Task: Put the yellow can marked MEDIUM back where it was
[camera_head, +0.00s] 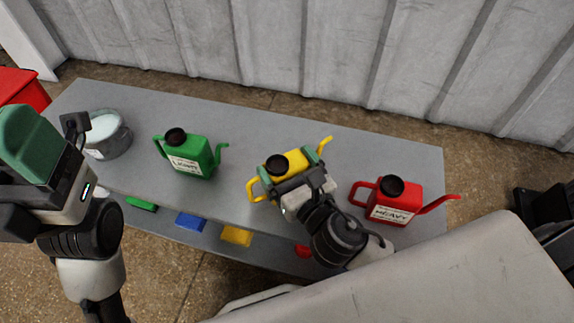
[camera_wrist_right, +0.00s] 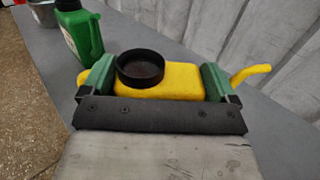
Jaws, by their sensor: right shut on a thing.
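The yellow can (camera_head: 297,163) has a black cap, a handle on its left and a spout on its right. It is over the middle of the grey table, between the green and red cans. My right gripper (camera_head: 290,172) is shut on it, with green finger pads on either side of its body, as the right wrist view (camera_wrist_right: 180,82) shows. The label side is hidden by the gripper, and I cannot tell whether its base touches the table. My left gripper (camera_head: 62,135) is at the left, away from the cans; its fingertips are not clear.
The green can (camera_head: 190,155) stands to the left and the red can marked HEAVY (camera_head: 395,200) to the right on the grey table (camera_head: 270,120). A metal bucket (camera_head: 112,138) is at the left end. Green, blue, yellow and red blocks lie on a lower shelf. A corrugated wall stands behind.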

